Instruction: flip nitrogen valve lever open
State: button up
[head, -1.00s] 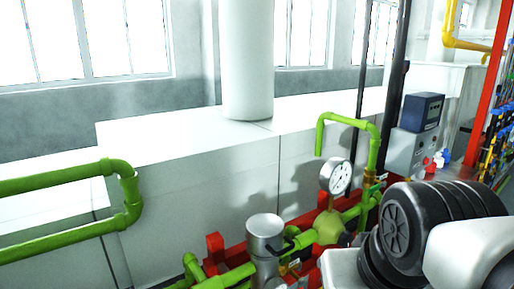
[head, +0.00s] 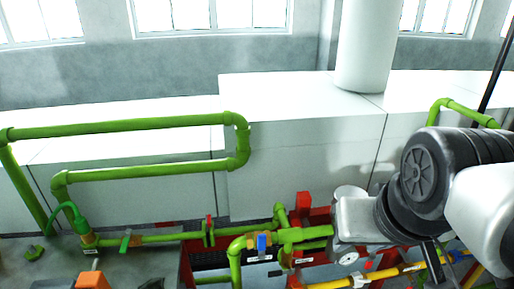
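Several small valve levers show on the green piping, and I cannot tell which is the nitrogen one. A green lever (head: 126,241) stands up on the low horizontal pipe at the left. A red lever (head: 210,224) stands upright farther right on that pipe. A blue lever (head: 262,243) sits on a nearer green pipe, right of the red one. My arm reaches in from the right, its white and black links covering part of the piping. I cannot make out my gripper's fingers.
A green pipe loop (head: 150,126) rises at the left before white boxes (head: 130,113). A yellow pipe (head: 408,267) runs low at the right.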

aim_at(261, 238)
jog(key=u, duration=0.7)
jog(key=k+j+z, duration=0.15)
jog(key=j+z, duration=0.25)
jog(key=l+z, duration=0.1)
jog(key=z, duration=0.25)
jog(key=i+l+z, duration=0.1)
jog(key=z, duration=0.2)
jog(key=i+z, duration=0.1)
jog(key=z, duration=0.25)
jog(key=u, duration=1.4)
jog(key=l, duration=0.1)
